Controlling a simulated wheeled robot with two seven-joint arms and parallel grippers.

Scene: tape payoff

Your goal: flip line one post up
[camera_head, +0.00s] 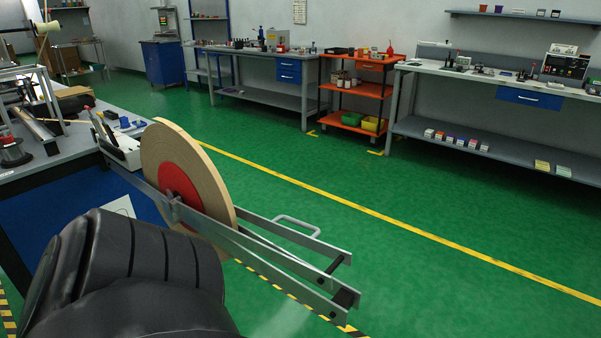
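A large tape reel (158,172) with a tan outer roll and a red hub (179,187) stands upright between two metal arms. These arms (290,262) reach out from the left bench toward the lower right and end in dark cross pieces (344,298). A bent grey handle (297,222) sticks up beside them. I cannot pick out which part is the line one post. Neither of my grippers shows. A black arm link of mine fills the lower left and hides what lies behind it.
The left bench (84,142) carries a black spool (12,152), a white device (122,150) and small blue parts. Behind are a grey bench (262,52), an orange cart (355,88) and a long right bench (470,78). The green floor (400,190) is clear.

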